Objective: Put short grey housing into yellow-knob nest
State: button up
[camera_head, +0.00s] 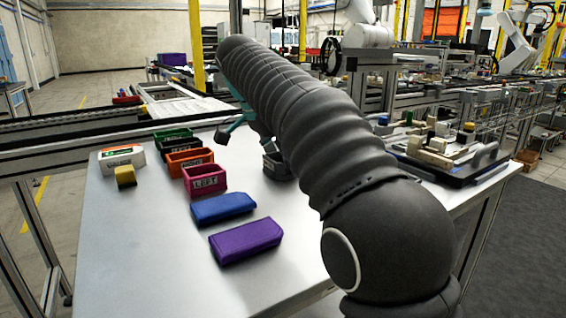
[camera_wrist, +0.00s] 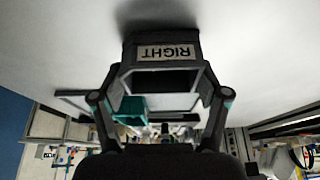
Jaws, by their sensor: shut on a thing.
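The short grey housing, a dark grey open box with a label reading RIGHT, shows upside down at the top centre of the wrist view (camera_wrist: 166,51). In the head view the dark grey box (camera_head: 278,168) is partly hidden behind my arm, at the table surface. My gripper (camera_wrist: 160,68) has its two fingers closed in on the box's two sides, shut on it. I cannot tell whether the box touches the table or hangs just above it. A small yellow knob (camera_head: 469,127) stands on the fixture pallet at the right; the nest's shape is too small to make out.
On the table stand a pink box (camera_head: 205,181) labelled LEFT, an orange box (camera_head: 188,162), a green box (camera_head: 173,140), and blue (camera_head: 222,207) and purple (camera_head: 245,240) blocks. The table's front left is clear.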

aim_at(273, 174)
jog(key=shift+r, duration=0.1)
jog(key=shift+f, duration=0.2)
jog(key=o, duration=1.3)
jog(key=shift+r, duration=0.1)
jog(key=p+v, duration=0.2)
jog(key=v, duration=0.3)
jog(key=shift+r, duration=0.2)
jog(key=shift+v, duration=1.15)
